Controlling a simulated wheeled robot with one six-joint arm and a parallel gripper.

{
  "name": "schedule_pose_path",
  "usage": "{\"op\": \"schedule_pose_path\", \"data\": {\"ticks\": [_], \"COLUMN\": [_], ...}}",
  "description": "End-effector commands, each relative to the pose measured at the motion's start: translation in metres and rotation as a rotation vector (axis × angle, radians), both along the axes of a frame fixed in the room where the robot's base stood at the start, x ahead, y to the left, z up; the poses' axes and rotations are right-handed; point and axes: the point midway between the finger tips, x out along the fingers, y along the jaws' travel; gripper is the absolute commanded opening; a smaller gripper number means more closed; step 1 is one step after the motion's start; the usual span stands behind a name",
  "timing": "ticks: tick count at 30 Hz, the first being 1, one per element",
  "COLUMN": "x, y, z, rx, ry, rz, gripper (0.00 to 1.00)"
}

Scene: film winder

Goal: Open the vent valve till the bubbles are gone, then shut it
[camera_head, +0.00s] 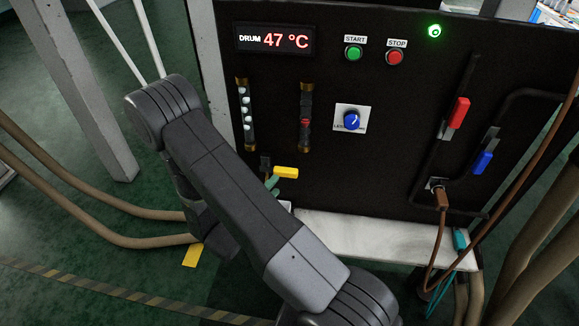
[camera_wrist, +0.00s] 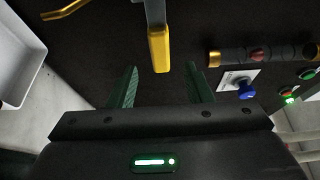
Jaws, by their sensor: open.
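The yellow-handled lever (camera_head: 286,172), which looks like the vent valve, sticks out to the right from a dark fitting low on the black panel. In the wrist view its yellow grip (camera_wrist: 159,50) lies between and just beyond the tips of my open gripper (camera_wrist: 161,72), with gaps on both sides. In the head view my gripper (camera_head: 272,183) shows only as a green fingertip by the lever, the rest hidden behind my arm. A sight glass (camera_head: 247,114) with brass ends at the panel's left holds several white bubbles.
A second tube (camera_head: 305,118) with a red float and a blue knob (camera_head: 351,120) are to the right. Start (camera_head: 354,53) and stop (camera_head: 395,57) buttons sit above. Red (camera_head: 459,112) and blue (camera_head: 483,162) levers stand further right. The display (camera_head: 274,40) reads 47 °C.

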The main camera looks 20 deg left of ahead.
Motion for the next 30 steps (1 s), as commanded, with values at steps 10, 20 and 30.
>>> {"op": "schedule_pose_path", "data": {"ticks": [10, 20, 30], "x": [0.064, 0.093, 0.095], "y": [-0.011, -0.015, -0.015], "z": [0.002, 0.000, 0.000], "rx": [0.000, 0.000, 0.000], "ry": [0.001, 0.002, 0.001], "rz": [-0.004, -0.001, 0.000], "gripper": [0.45, 0.45, 0.36]}}
